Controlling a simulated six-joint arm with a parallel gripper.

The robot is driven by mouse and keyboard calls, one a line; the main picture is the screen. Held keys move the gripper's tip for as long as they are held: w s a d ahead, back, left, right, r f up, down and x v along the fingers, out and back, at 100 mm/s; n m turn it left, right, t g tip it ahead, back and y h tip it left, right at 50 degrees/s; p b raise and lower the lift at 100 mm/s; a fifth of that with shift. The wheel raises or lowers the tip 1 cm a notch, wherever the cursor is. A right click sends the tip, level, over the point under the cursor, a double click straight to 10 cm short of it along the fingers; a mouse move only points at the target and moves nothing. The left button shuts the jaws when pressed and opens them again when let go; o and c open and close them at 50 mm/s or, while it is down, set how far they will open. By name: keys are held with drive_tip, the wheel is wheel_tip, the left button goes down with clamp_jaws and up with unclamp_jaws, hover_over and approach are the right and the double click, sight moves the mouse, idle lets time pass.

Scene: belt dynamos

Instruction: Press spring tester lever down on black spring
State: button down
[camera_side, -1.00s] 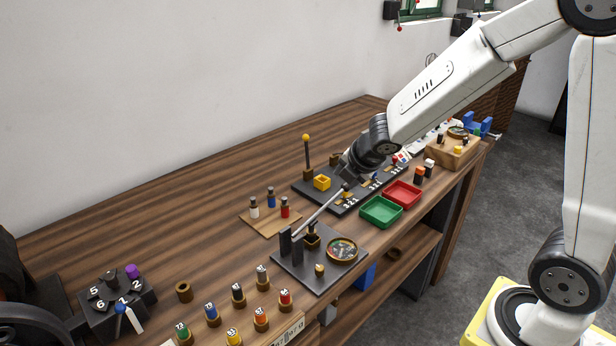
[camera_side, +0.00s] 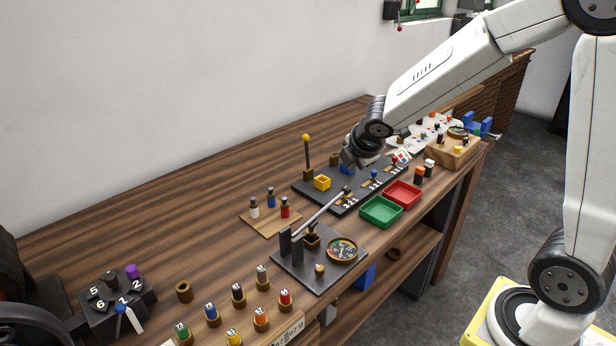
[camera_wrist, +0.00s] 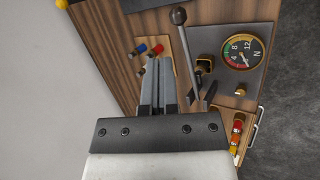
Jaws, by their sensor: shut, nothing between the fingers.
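The spring tester (camera_side: 322,275) is a dark plate with a round gauge (camera_side: 342,249) and a lever (camera_side: 319,213). The lever slants upward from its posts to a dark knob (camera_side: 347,189). A small brass-coloured cup (camera_side: 312,242) on the plate has a dark piece in it, probably the black spring; coils cannot be made out. My gripper (camera_side: 349,163) is shut and empty, above the knob and apart from it. In the wrist view, the closed fingers (camera_wrist: 157,64) lie left of the lever (camera_wrist: 188,55); its knob (camera_wrist: 178,16) and the gauge (camera_wrist: 243,52) are clear.
A board with red, blue and white pegs (camera_side: 270,217) lies left of the tester. A dark panel (camera_side: 301,187) with a yellow-topped post stands behind. Green (camera_side: 381,211) and red (camera_side: 402,194) trays sit to the right. Several numbered pegs (camera_side: 238,295) stand in front.

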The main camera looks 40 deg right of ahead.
sight(346, 187)
wheel_tip(346, 187, up, 7)
drive_tip(key=d+m+g+y, duration=0.1)
drive_tip(key=m+g, duration=0.3)
drive_tip(key=m, duration=1.1)
drive_tip(key=shift+w+d+r+m+y, duration=0.2)
drive_tip(key=shift+w+m+y, duration=0.2)
drive_tip(key=shift+y, duration=0.3)
drive_tip(key=shift+f, duration=0.15)
drive_tip(key=f, duration=0.4)
drive_tip(key=w+f, duration=0.1)
drive_tip(key=f, duration=0.4)
drive_tip(key=w+d+f, duration=0.1)
drive_tip(key=f, duration=0.3)
drive_tip(key=shift+f, duration=0.3)
drive_tip(key=shift+d+f, duration=0.1)
